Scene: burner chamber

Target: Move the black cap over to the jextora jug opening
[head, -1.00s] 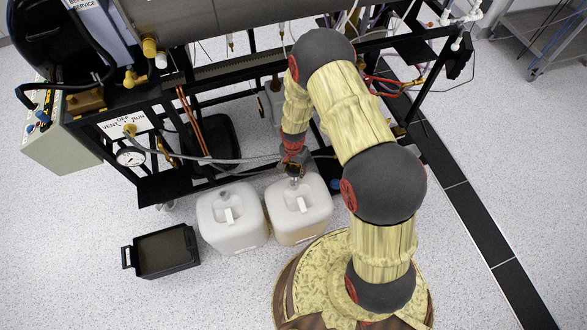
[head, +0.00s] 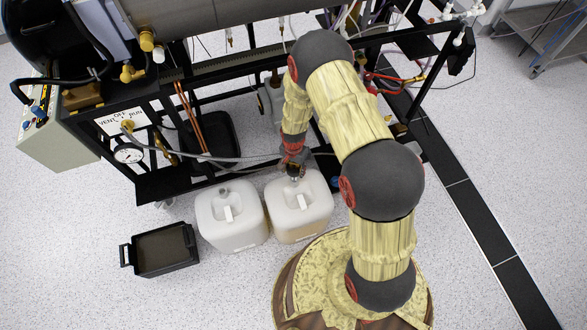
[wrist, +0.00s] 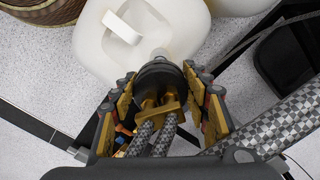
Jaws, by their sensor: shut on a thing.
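My gripper (wrist: 163,100) is shut on the black cap (wrist: 157,74), a round dark piece with brass fittings and braided hoses on top. In the wrist view the cap sits in front of the opening (wrist: 160,53) of a white jug (wrist: 97,48) and partly hides it. I cannot tell whether cap and neck touch. In the head view my gripper (head: 294,168) is at the back edge of the right-hand white jug (head: 306,219). I see no readable label naming the jextora jug.
A second white jug (head: 232,232) stands close on the left. A black open bin (head: 165,262) lies farther left. The black rig frame (head: 175,188) with gauge and hoses rises just behind the jugs.

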